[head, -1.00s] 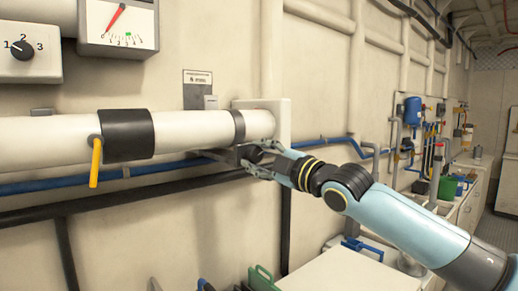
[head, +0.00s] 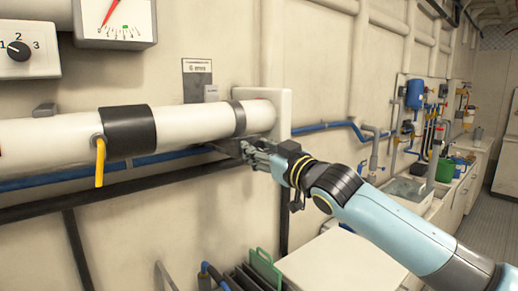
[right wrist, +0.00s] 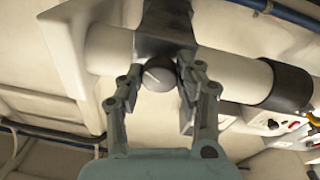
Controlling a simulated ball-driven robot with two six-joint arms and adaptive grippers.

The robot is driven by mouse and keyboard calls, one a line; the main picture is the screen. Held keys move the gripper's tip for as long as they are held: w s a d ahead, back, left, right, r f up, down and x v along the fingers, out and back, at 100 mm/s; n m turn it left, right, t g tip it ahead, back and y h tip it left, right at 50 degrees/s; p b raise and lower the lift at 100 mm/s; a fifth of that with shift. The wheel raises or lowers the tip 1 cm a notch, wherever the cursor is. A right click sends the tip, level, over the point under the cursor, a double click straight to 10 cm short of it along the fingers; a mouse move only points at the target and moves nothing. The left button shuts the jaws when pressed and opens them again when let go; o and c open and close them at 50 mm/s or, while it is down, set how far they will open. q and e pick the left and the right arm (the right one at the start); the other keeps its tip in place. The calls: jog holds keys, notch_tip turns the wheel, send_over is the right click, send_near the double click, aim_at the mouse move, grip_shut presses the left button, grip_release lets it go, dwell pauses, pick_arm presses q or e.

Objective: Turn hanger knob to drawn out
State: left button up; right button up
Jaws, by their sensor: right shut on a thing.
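The hanger knob (right wrist: 158,75) is a dark round knob with a pale line on its face, below a dark hanger bracket (right wrist: 165,25) on a white pipe in the right wrist view. My right gripper (right wrist: 160,83) has its two fingers on either side of the knob and is shut on it. In the head view my right gripper (head: 248,152) is at the underside of the pipe's right end, by a dark band (head: 238,118). The knob is hidden behind the fingers there. My left gripper is not in view.
The white pipe (head: 185,125) runs along the wall with a black sleeve (head: 126,130) and a yellow lever (head: 100,162). A gauge (head: 115,22) and a selector dial (head: 22,50) are above. Blue and black pipes run below. A white box top (head: 335,265) stands under my right arm.

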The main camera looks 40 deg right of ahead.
jog(key=m, duration=0.6)
jog(key=shift+f+g+h, duration=0.15)
jog(key=shift+g+h, duration=0.15)
jog(key=shift+h, duration=0.1)
jog(key=m, duration=0.5)
jog(key=shift+m+g, duration=0.3)
jog(key=shift+m, duration=0.1)
jog(key=o, duration=1.1)
jog(key=shift+o, duration=0.2)
jog(key=shift+s, duration=0.15)
jog(key=s, duration=1.1)
jog(key=shift+s+a, duration=0.25)
jog(key=shift+s, duration=0.15)
